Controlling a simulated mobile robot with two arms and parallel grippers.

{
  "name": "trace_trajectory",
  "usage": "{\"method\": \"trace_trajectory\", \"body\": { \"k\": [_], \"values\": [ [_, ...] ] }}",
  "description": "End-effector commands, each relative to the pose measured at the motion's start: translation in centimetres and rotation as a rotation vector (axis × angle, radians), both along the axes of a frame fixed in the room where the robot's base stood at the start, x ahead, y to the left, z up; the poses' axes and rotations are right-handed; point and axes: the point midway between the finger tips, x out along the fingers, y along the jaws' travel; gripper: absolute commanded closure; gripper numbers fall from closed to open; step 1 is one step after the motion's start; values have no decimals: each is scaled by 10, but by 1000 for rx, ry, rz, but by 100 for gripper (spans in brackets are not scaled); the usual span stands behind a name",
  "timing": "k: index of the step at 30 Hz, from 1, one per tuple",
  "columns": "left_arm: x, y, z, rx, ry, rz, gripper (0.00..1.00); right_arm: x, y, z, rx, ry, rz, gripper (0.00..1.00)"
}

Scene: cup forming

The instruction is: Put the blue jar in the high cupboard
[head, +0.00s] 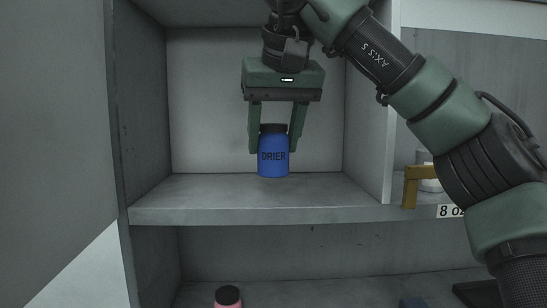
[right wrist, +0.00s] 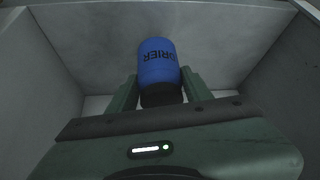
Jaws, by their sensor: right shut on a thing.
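The blue jar (head: 273,160) has a dark lid and the word DRIER on it. It is upright inside the open upper cupboard compartment, over the shelf (head: 160,197). My right gripper (head: 273,143) reaches in from above and is shut on the jar, one finger on each side near the lid. The jar's base looks at or just above the shelf; I cannot tell if it touches. In the right wrist view the jar (right wrist: 158,62) sits between the fingers (right wrist: 158,90), lid nearest the camera. My left gripper is not in view.
Compartment walls stand left (head: 146,110) and right (head: 372,130) of the jar. Right of the divider are a yellow-brown bracket (head: 411,186), a pale container (head: 428,180) and an "8 oz" label (head: 451,211). Below is a pink jar with a dark lid (head: 228,297). The shelf around the blue jar is clear.

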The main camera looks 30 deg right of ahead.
Motion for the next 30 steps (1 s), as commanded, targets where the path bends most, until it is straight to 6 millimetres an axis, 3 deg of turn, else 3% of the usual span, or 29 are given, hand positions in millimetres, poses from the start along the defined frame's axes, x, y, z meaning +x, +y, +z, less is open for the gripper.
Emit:
{"method": "trace_trajectory", "body": {
  "k": [6,21,22,24,30],
  "values": [
    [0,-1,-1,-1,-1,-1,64,0,0,-30,-1,1,2,95],
    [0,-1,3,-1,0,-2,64,3,-2,-40,0,-1,-1,95],
    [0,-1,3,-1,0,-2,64,3,-1,-40,0,0,0,48],
    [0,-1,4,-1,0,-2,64,3,-1,-40,0,0,-1,29],
    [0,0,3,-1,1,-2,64,3,-1,-39,0,0,-1,29]
  ]
}}
